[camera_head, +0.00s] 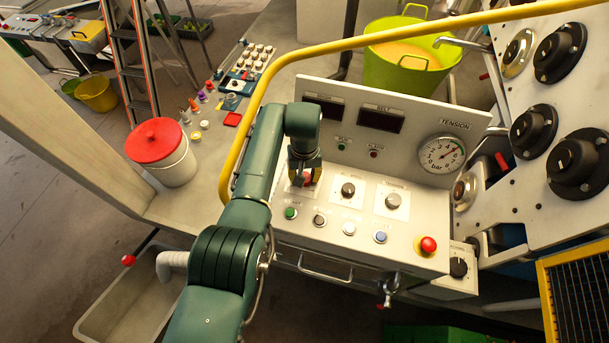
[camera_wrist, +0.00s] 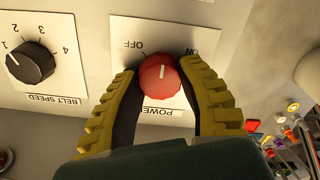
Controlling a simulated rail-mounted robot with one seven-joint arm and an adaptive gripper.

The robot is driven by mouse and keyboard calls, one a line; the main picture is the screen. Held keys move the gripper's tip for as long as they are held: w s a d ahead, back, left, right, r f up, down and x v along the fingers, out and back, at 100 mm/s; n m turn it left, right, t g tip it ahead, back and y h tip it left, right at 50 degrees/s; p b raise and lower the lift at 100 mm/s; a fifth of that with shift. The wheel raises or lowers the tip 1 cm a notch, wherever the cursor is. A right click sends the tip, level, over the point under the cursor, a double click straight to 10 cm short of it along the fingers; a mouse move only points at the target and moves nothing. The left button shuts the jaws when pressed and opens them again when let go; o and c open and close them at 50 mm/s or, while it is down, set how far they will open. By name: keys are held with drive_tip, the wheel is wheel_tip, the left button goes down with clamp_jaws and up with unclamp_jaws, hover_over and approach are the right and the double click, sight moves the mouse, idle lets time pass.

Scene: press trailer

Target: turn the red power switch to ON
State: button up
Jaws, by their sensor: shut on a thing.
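The red power switch (camera_wrist: 159,78) is a round knob with a white pointer line, on a white plate (camera_wrist: 125,27). In the wrist view, OFF is printed at its upper left, ON at its upper right and POWER, upside down, below. The white line points about straight up in that view, between the two words. My gripper (camera_wrist: 160,68) is shut on the knob, with a yellow-edged finger on each side. In the head view, my gripper (camera_head: 305,172) is over the left end of the console, and only a bit of red shows between the fingers.
The belt speed knob (camera_wrist: 29,62) sits beside the switch, with a grey knob (camera_head: 393,201) farther right on the console. Several buttons line the front, with a red emergency button (camera_head: 428,244) at right. A yellow rail (camera_head: 262,92) arches close by my arm.

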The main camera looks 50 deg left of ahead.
drive_tip(key=m, duration=0.4)
drive_tip(key=shift+f+m, duration=0.2)
drive_tip(key=shift+m, duration=0.1)
drive_tip(key=m, duration=0.4)
drive_tip(key=shift+m, duration=0.3)
drive_tip(key=o, duration=1.3)
drive_tip(key=shift+c, duration=0.2)
drive_tip(key=shift+r, duration=0.1)
drive_tip(key=shift+r, duration=0.15)
wheel_tip(320, 180, up, 12)
